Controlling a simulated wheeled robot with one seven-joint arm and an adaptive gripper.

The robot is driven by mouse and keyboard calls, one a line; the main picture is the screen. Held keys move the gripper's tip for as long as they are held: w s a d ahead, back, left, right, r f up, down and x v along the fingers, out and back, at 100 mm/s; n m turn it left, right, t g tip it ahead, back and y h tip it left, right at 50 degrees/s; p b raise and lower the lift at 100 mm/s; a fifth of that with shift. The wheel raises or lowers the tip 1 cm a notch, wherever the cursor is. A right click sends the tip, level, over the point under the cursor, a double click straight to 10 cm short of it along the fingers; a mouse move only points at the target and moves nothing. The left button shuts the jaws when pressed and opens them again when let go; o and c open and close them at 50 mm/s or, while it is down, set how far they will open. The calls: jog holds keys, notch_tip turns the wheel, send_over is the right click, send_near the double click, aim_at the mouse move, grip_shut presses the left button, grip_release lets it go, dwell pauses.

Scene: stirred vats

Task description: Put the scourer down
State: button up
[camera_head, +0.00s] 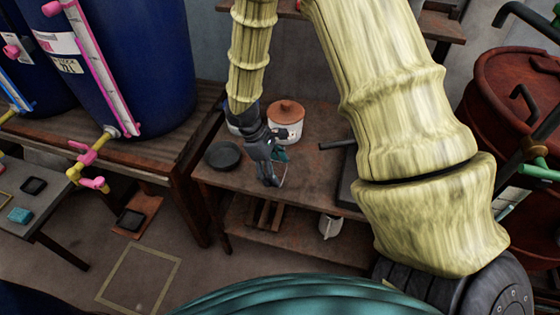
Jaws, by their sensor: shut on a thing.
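My gripper (272,180) points down over the wooden bench (310,180) in the middle of the view. It is shut on the scourer. A small teal patch (282,155) shows at the gripper's right side and looks like part of the scourer; the fingers hide the rest. I cannot tell whether the scourer touches the bench top.
A white pot with a brown lid (285,120) stands behind the gripper. A dark round dish (223,155) lies to its left, and a dark flat thing (350,180) to its right. A teal block (19,215) and a dark tray (34,186) lie on the left table.

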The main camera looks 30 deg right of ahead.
aim_at(279, 163)
jog(key=w+d, duration=0.3)
jog(key=d, duration=0.1)
jog(key=shift+w+f+p, duration=0.25)
jog(key=shift+w+p, duration=0.1)
jog(key=shift+p, duration=0.05)
jog(key=shift+w+d+f, duration=0.15)
jog(key=shift+f+p, duration=0.35)
jog(key=shift+f, duration=1.3)
jog(key=shift+f, duration=0.1)
jog(key=o, duration=1.1)
jog(key=b+v, duration=0.1)
jog(key=v, duration=1.1)
jog(key=shift+b, duration=0.3)
